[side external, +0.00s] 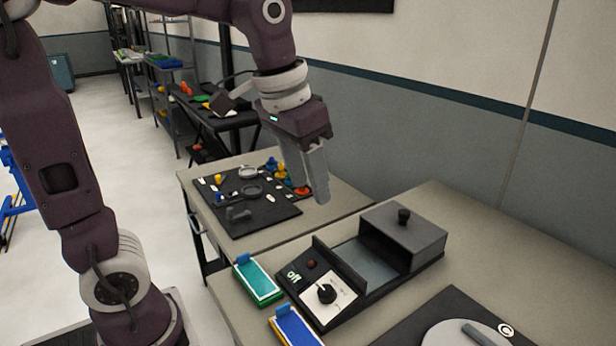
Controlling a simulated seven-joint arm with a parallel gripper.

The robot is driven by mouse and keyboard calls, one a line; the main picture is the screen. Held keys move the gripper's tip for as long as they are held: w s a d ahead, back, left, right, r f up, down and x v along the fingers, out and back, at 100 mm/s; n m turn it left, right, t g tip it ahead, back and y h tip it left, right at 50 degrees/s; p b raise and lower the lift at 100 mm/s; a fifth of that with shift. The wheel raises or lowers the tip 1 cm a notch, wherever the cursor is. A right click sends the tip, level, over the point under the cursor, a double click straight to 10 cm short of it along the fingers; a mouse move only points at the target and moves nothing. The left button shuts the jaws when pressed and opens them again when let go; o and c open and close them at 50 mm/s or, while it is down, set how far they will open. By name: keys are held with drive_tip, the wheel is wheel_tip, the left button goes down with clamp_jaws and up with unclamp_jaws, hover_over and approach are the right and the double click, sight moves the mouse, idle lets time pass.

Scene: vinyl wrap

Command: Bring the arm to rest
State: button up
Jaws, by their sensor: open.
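My gripper (318,198) hangs from my bent arm with its fingers pointing down, in the upper middle of the side external view. It is above the tables, near the gap between the back table and the front one. It is open and I see nothing between its fingers. The fingers overlap in this view, so the gap between them is hard to see. A black machine (345,293) with a raised dark box, a knob and an "off" label stands on the front table, below and to the right of my gripper.
A black mat (262,218) with small coloured parts lies on the back table, left of my gripper. A green-edged tray (257,280) and a blue-topped tray (296,328) lie beside the machine. A round grey plate (440,335) is at the front right. Shelves (170,75) stand behind.

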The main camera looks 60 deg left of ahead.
drive_tip(key=shift+s, duration=0.1)
drive_tip(key=s+f+t, duration=0.2)
drive_tip(key=s+f, duration=0.1)
drive_tip(key=s, duration=1)
drive_tip(key=shift+s+d+t, duration=0.35)
drive_tip(key=shift+t, duration=0.05)
